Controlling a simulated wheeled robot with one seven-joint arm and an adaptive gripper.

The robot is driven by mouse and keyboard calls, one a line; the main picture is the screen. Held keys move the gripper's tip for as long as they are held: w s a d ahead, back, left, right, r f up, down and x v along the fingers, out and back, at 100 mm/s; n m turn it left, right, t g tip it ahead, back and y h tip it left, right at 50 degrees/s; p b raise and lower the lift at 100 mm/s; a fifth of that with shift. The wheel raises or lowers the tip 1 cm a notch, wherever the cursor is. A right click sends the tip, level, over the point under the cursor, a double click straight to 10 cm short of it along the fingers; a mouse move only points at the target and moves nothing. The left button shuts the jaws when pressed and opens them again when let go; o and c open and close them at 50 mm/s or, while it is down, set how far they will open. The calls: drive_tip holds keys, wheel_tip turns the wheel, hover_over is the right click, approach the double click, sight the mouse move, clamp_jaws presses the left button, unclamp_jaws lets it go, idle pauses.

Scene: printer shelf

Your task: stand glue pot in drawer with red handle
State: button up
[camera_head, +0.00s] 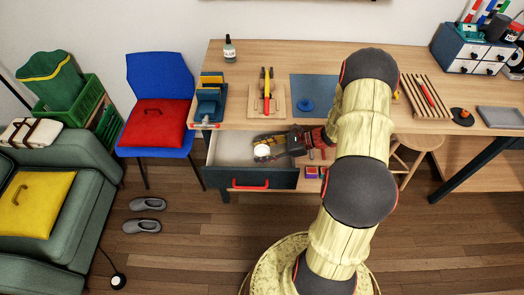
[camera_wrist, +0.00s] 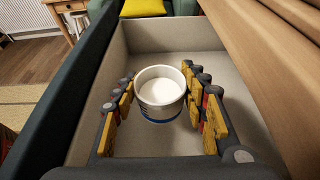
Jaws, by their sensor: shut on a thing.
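The drawer with the red handle (camera_head: 251,184) is pulled open under the left part of the desk. Its pale, bare floor shows in the wrist view (camera_wrist: 105,88). The glue pot (camera_wrist: 160,92), a round white pot with a blue band near its base, is upright inside the drawer walls. My gripper (camera_head: 268,149) reaches in from the right and is shut on the pot, with yellow-padded fingers on both sides of it in the wrist view (camera_wrist: 163,108). Whether the pot's base touches the drawer floor cannot be told. Its white top shows in the head view (camera_head: 262,151).
The desk top (camera_head: 300,58) is above and behind the drawer. It bears a bottle labelled glue (camera_head: 229,48), a blue holder (camera_head: 210,102) and a blue mat (camera_head: 315,90). A blue chair (camera_head: 160,75) stands left. The drawer floor around the pot looks clear.

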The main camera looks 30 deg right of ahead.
drive_tip(key=shift+f, duration=0.4)
drive_tip(key=o, duration=1.3)
drive_tip(key=shift+r, duration=0.15)
